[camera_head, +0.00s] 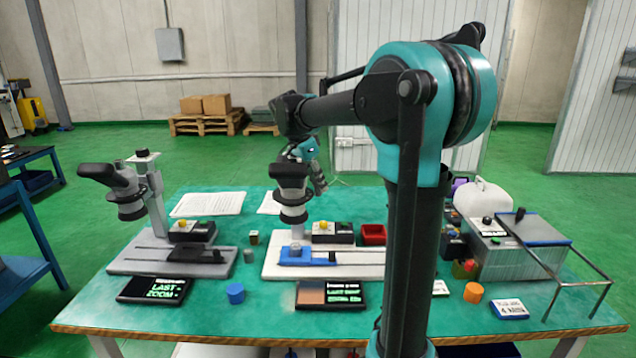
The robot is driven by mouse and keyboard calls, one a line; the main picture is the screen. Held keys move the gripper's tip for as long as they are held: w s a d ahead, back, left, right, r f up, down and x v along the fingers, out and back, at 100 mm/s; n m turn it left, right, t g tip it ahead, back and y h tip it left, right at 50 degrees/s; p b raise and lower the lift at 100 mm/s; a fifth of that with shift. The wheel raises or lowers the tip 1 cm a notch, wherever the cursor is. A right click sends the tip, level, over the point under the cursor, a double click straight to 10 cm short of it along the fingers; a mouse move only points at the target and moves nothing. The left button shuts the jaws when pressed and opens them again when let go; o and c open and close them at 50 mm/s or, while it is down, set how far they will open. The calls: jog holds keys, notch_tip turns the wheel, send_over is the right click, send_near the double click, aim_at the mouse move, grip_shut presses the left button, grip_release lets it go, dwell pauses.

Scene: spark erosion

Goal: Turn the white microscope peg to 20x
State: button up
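The white microscope stands mid-table on a white base (375,268), with a dark head (290,190) on an upright post. A blue slide holder (308,255) sits on its base. I cannot make out the zoom peg or its setting. A black display (345,295) lies in front, its small green text unreadable. My arm reaches over from the right and bends down behind the microscope head. My gripper (319,187) is close to the head's right side, partly hidden. I cannot tell whether it touches the microscope or whether its fingers are open.
A grey microscope (126,205) stands at left, with a display (155,290) reading "LAST ZOOM -". A black box (334,232) with a yellow knob and a red bin (373,234) sit right of the microscope post.

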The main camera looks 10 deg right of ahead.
jog(key=v, duration=1.2)
jog(key=shift+s+f, duration=0.1)
